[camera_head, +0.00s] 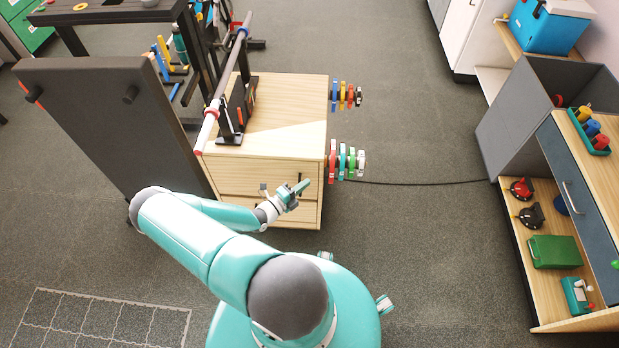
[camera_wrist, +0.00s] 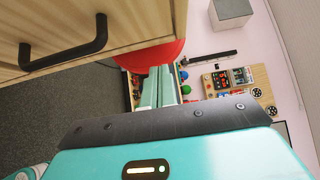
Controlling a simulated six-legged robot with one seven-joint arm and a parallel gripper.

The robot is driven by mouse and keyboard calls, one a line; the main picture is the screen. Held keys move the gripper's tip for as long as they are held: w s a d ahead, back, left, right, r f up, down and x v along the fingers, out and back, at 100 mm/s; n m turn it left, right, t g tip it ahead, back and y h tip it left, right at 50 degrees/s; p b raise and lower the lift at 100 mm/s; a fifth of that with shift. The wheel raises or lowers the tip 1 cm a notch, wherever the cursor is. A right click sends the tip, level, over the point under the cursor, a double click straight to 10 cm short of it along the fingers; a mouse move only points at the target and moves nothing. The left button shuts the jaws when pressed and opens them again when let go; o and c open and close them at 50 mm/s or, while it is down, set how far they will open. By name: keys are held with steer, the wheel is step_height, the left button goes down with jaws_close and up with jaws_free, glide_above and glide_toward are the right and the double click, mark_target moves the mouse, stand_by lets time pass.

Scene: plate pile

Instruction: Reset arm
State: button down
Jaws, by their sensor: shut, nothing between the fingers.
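My gripper (camera_head: 300,187) is at the end of my teal arm, in front of the drawers of a wooden cabinet (camera_head: 283,108). Its fingers are together and hold nothing; they also show in the wrist view (camera_wrist: 160,86). A dark drawer handle (camera_wrist: 65,42) is at the upper left of the wrist view, apart from the fingers.
Colored discs (camera_head: 345,162) hang on the cabinet's right side, with a bar (camera_head: 222,85) on its top. A dark panel (camera_head: 100,110) stands at left. A wooden shelf unit (camera_head: 560,215) with a green box (camera_head: 554,251) is at right. Open carpet lies between.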

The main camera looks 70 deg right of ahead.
steer(key=v, duration=0.7)
steer(key=shift+w, duration=0.15)
steer(key=shift+a, duration=0.1)
steer(key=w+a+r+m+t+y, duration=0.1)
steer(key=w+a+r+m+y, duration=0.2)
steer(key=w+a+r+m, duration=0.45)
steer(key=w+a+r+m+t+y, duration=0.25)
steer(key=w+a+r+m, duration=0.25)
steer(key=r, duration=0.6)
steer(key=w+a+r+m+y, duration=0.4)
steer(key=w+a+r+m, duration=0.25)
steer(key=r, duration=0.25)
steer(key=s+a+r+m+t+y, duration=0.2)
steer(key=s+a+r+m+t, duration=0.1)
steer(key=a+r, duration=0.4)
steer(key=s+a+r+m+t+y, duration=0.2)
steer(key=a+r+m+t, duration=0.2)
steer(key=a+r, duration=0.3)
steer(key=s+a+r+m+t+y, duration=0.2)
steer(key=a+r, duration=0.5)
steer(key=r, duration=0.5)
steer(key=shift+s+m+t, duration=0.85)
steer(key=shift+m+t, duration=0.05)
steer(key=shift+t, duration=0.25)
steer(key=shift+r, duration=0.15)
